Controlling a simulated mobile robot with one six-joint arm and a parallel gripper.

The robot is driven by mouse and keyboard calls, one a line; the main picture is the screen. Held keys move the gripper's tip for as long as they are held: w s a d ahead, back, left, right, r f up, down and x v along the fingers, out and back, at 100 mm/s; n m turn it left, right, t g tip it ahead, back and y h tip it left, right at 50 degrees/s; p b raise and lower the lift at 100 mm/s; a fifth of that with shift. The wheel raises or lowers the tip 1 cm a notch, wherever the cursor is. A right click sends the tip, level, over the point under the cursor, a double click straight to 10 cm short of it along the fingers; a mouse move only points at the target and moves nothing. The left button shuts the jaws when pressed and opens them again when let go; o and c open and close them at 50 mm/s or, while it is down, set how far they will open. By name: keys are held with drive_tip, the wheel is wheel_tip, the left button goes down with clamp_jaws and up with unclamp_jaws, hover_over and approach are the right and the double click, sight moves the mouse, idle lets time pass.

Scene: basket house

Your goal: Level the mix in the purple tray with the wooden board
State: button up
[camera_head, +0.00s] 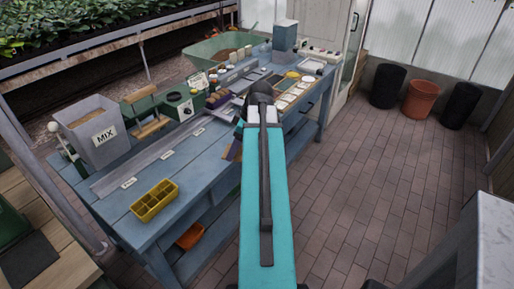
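A small purple container (222,99), which may be the purple tray, stands at the middle of the blue bench. Its contents are too small to make out. My turquoise arm reaches forward over the bench edge and covers this spot. My gripper is hidden behind the arm, so I cannot see its fingers or whether it holds anything.
The blue bench (128,218) carries a grey MIX bin (107,148), a yellow compartment tray (145,212), a green device (178,106), a long grey labelled rail and several small containers. A green tub stands behind. Several pots stand at the back right. The brick floor (370,180) right of the bench is clear.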

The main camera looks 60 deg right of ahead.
drive_tip(key=w+a+r+n+y, duration=0.1)
drive_tip(key=w+a+r+n, duration=0.1)
drive_tip(key=w+a, duration=0.7)
drive_tip(key=w+a+r+n, duration=0.2)
drive_tip(key=w+a, duration=0.5)
drive_tip(key=a, duration=0.5)
drive_tip(key=w+a+r+m+h, duration=0.1)
drive_tip(key=w+a+r+m, duration=0.1)
drive_tip(key=a, duration=0.5)
drive_tip(key=w+a+r+m+h, duration=0.1)
drive_tip(key=w+a+r+m, duration=0.1)
drive_tip(key=a, duration=0.6)
drive_tip(key=w+a+r+m, duration=0.1)
drive_tip(key=w+a+m, duration=0.3)
drive_tip(key=a, duration=0.3)
drive_tip(key=shift+w+a+r+h, duration=0.2)
drive_tip(key=shift+r+h, duration=0.2)
